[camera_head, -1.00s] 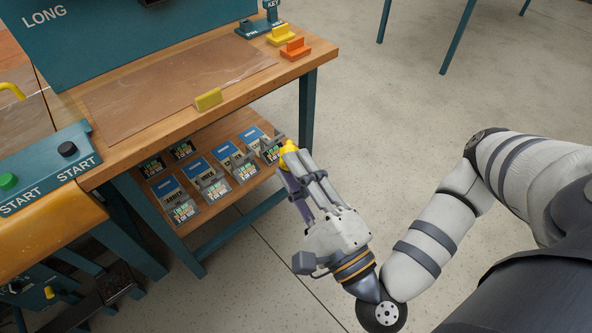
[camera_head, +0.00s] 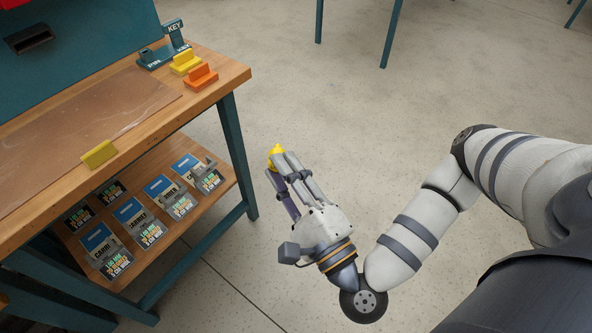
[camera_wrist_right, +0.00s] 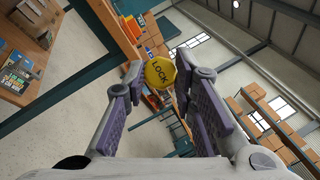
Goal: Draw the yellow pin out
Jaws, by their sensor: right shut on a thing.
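The yellow pin (camera_head: 276,153) is at the fingertips of my right gripper (camera_head: 281,166), which is shut on it. In the right wrist view its round yellow head (camera_wrist_right: 160,71), marked LOCK, shows between the fingertips; the rest of it is hidden. The gripper and pin are over open floor to the right of the workbench (camera_head: 215,87), apart from it. My left gripper is not in view.
On the bench are a teal stand (camera_head: 163,57) marked KEY, yellow and orange angled blocks (camera_head: 185,63) (camera_head: 201,77), a brown mat (camera_head: 60,135) and a yellow piece (camera_head: 99,154). Several labelled cards stand on the lower shelf (camera_head: 185,235).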

